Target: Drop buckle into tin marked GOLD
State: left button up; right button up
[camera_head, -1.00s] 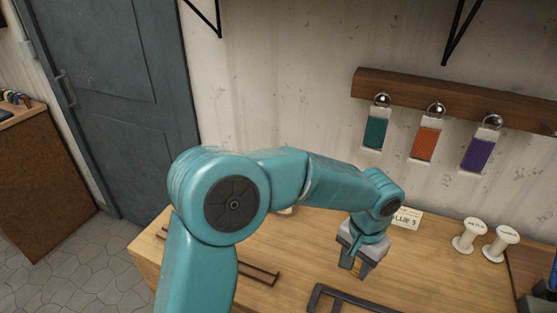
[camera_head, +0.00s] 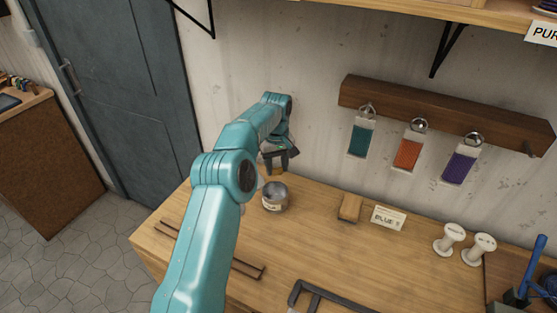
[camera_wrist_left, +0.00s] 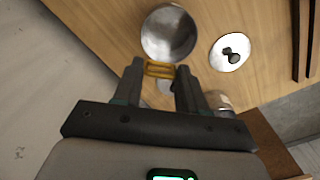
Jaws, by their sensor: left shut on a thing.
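My left gripper (camera_head: 276,165) is shut on the buckle (camera_wrist_left: 147,67), a small golden rectangular frame held between its fingertips. It is in the air above the workbench, just above and behind a round open metal tin (camera_head: 275,197) in the head view. In the left wrist view the tin (camera_wrist_left: 168,30) is just beyond the buckle, and its inside looks empty. The tin has a pale label whose writing is too small to read. My right gripper is not in view.
The workbench (camera_head: 330,255) holds a wooden block (camera_head: 350,208), a BLUE card (camera_head: 388,218), two white spools (camera_head: 451,238) and a dark frame (camera_head: 330,292). A white disc (camera_wrist_left: 229,54) with a dark piece lies beside the tin.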

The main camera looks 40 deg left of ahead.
pick_arm(q)
notch_tip(320, 180, down, 4)
jog(key=shift+s+d+f+b, duration=0.1)
jog(key=shift+d+f+b, duration=0.05)
jog(key=shift+b, duration=0.3)
jog(key=shift+f, duration=0.65)
jog(key=shift+r, duration=0.1)
jog(key=o, duration=1.1)
